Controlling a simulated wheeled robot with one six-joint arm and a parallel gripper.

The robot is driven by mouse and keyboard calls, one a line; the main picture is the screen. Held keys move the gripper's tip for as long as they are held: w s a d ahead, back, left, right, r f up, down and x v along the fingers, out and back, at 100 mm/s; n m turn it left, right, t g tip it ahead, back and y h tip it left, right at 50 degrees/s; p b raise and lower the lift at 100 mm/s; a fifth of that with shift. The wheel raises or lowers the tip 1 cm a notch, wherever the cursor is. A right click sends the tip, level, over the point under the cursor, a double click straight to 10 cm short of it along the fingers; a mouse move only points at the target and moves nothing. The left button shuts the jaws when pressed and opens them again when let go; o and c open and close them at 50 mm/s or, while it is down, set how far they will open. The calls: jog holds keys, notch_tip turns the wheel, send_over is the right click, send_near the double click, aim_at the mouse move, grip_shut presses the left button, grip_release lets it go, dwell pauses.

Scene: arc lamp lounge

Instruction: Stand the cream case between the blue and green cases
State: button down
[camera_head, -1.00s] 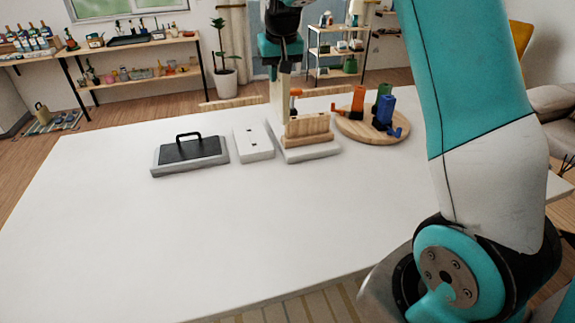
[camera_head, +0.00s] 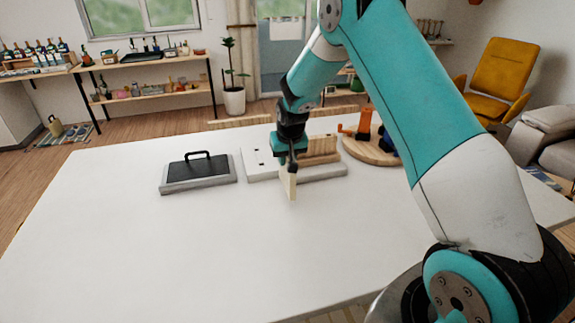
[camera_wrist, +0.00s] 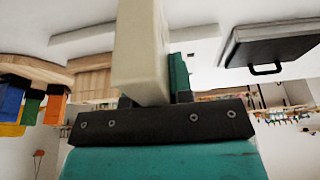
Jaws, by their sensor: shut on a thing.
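My gripper (camera_head: 291,158) is shut on the cream case (camera_head: 290,186), a flat pale slab that hangs down from the jaws in front of the wooden block. It fills the middle of the wrist view (camera_wrist: 142,45), between the jaws (camera_wrist: 152,98). The blue case (camera_head: 386,149) stands on a round wooden board (camera_head: 357,153) to the right, partly hidden by my arm. The wrist view shows the blue case (camera_wrist: 12,100) and the green case (camera_wrist: 31,108) at the left. The green case is hidden in the head view.
An orange case (camera_head: 364,125) stands on the same board. A wooden block (camera_head: 321,149) on a pale slab (camera_head: 325,173) is just behind the cream case. A white plate (camera_head: 258,160) and a black-topped pad with a handle (camera_head: 198,170) lie left. The white table's (camera_head: 150,250) front is clear.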

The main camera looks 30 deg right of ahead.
jog(key=shift+f+p, duration=0.55)
jog(key=shift+f, duration=1.5)
jog(key=shift+f, duration=0.15)
jog(key=c, duration=1)
grip_release()
